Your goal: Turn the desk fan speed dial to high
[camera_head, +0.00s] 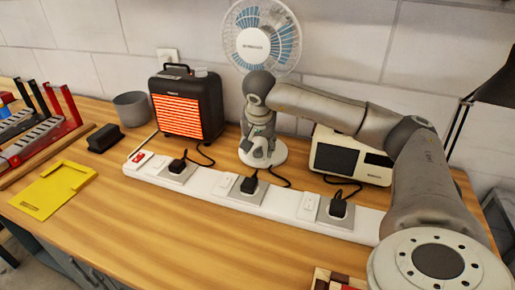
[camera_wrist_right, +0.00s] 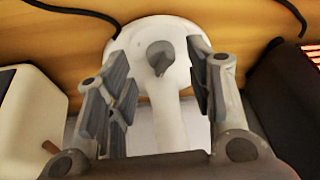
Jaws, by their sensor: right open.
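The desk fan (camera_head: 262,40) stands at the back of the bench, with a blue-bladed round head and a white round base. Its grey speed dial (camera_wrist_right: 160,57) sits on the white base (camera_wrist_right: 185,38) and shows clearly in the right wrist view. My right gripper (camera_head: 258,150) hangs over the base and hides the dial in the head view. In the right wrist view my right gripper (camera_wrist_right: 160,85) is open, with its fingers on both sides of the dial and fan stem and apart from the dial. I cannot read the dial's setting. My left gripper is not in view.
A heater (camera_head: 186,103) with glowing orange bars stands left of the fan, and a white box-shaped appliance (camera_head: 350,157) stands right. A white power strip (camera_head: 225,187) with several plugs runs in front.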

